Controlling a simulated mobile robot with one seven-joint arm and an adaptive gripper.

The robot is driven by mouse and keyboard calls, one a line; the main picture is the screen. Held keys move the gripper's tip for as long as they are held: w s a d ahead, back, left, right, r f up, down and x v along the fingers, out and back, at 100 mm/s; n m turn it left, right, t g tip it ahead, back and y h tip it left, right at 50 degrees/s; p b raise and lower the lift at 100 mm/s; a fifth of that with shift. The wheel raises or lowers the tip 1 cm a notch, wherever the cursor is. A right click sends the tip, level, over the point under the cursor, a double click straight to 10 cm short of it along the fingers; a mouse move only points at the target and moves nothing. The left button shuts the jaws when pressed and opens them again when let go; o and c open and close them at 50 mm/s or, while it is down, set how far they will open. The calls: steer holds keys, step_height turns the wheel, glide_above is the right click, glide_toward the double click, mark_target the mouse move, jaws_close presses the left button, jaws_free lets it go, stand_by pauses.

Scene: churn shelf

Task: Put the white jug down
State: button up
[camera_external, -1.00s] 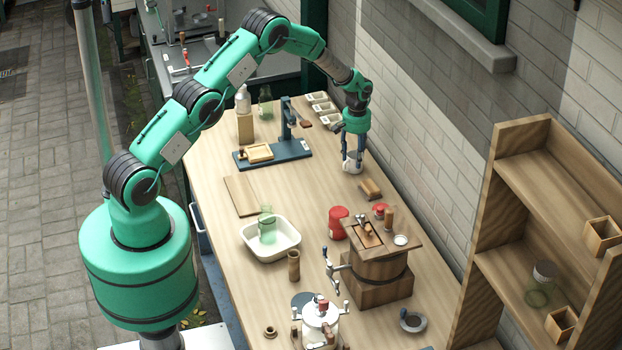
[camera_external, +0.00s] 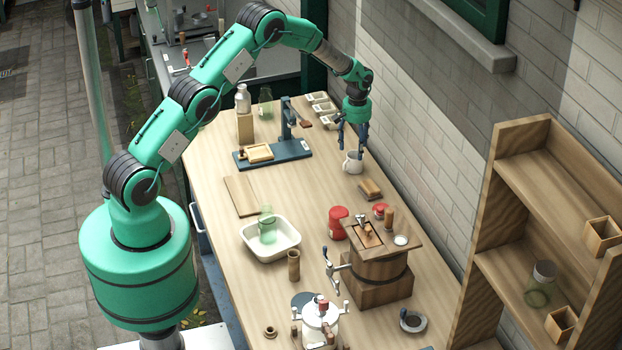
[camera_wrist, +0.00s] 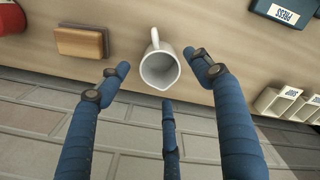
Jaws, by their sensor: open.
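The white jug (camera_external: 352,163) stands upright on the wooden table near the wall, beside a small wood block. In the wrist view the jug (camera_wrist: 160,71) shows its open, empty mouth, with its handle toward the top of the picture. My gripper (camera_external: 353,138) is just above the jug, its blue fingers spread. In the wrist view the fingers (camera_wrist: 160,75) lie apart on either side of the jug, with a third finger below it. None appears to touch the jug.
A wood block (camera_external: 370,188) lies just in front of the jug. A blue press (camera_external: 272,153) is to its left, and small white trays (camera_external: 322,107) are behind. A brick wall (camera_external: 420,130) stands close on the right. Bare tabletop (camera_external: 315,190) lies left of the block.

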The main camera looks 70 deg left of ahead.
step_height(320, 180, up, 8)
stand_by(0.4)
steer(key=shift+r, duration=0.1)
stand_by(0.7)
